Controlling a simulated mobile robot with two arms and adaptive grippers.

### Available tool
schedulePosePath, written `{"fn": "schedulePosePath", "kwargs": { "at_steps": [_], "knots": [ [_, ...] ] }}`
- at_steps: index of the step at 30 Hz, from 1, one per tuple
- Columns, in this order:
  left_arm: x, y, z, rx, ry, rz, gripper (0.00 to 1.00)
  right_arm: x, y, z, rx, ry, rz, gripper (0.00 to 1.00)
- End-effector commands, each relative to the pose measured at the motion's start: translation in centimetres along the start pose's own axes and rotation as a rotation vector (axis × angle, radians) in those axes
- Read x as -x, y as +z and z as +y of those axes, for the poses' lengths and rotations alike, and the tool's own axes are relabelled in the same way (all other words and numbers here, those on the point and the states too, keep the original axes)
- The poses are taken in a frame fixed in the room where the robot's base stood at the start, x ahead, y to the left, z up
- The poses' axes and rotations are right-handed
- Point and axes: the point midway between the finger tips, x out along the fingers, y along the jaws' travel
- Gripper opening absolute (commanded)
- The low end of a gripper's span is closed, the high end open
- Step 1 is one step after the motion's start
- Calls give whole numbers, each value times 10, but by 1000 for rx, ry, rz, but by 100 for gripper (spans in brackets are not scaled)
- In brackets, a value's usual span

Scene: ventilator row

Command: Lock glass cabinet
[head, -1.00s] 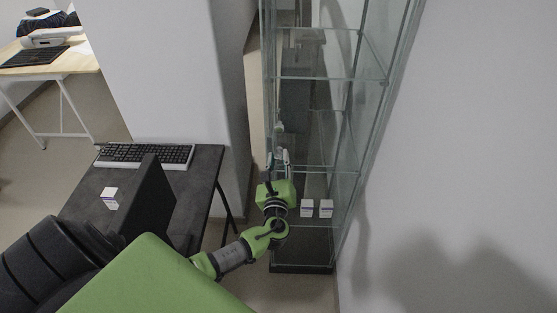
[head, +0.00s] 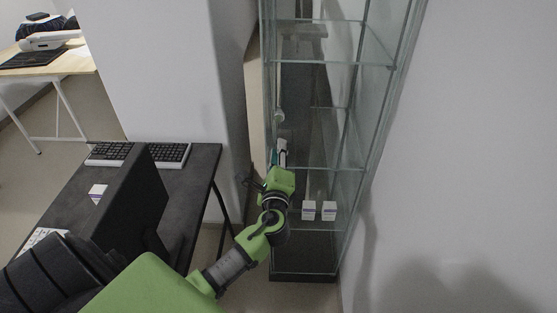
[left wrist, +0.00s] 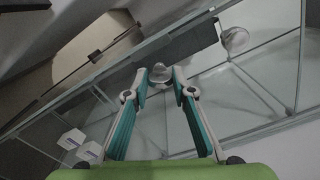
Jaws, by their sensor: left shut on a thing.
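The glass cabinet (head: 320,166) stands against the right wall, tall, with glass shelves and a dark base. A small pale round fitting (head: 279,117) shows on its left side above my left gripper (head: 281,148). A pale round piece also shows in the left wrist view (left wrist: 235,40), to the right of the fingers. My left gripper, seen close in the left wrist view (left wrist: 160,76), is shut on a small pale piece (left wrist: 158,72) at its fingertips. I cannot tell whether this piece is loose or fixed to the cabinet. My right gripper is not in view.
Two small white boxes (head: 318,211) sit low inside the cabinet. A dark desk (head: 195,195) with a keyboard (head: 172,155) and a black monitor (head: 132,205) stands left of my arm. A white wall pillar (head: 175,85) stands behind it.

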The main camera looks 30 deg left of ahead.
Motion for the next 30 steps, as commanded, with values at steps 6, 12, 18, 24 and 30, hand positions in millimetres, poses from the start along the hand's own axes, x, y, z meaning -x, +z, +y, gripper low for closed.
{"fn": "schedulePosePath", "kwargs": {
  "at_steps": [6, 12, 18, 24, 30],
  "knots": [
    [0, -1, 4, 191, 1, -2, 2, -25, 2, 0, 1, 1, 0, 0],
    [0, -1, 3, 324, 0, -2, 2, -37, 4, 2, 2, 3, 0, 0],
    [0, 0, 3, 410, 1, -2, 2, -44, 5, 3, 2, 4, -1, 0],
    [0, 0, 2, 452, 1, -1, 2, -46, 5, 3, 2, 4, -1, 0],
    [0, 0, 1, 461, 1, -1, 2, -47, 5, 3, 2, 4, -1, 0]
  ]
}}
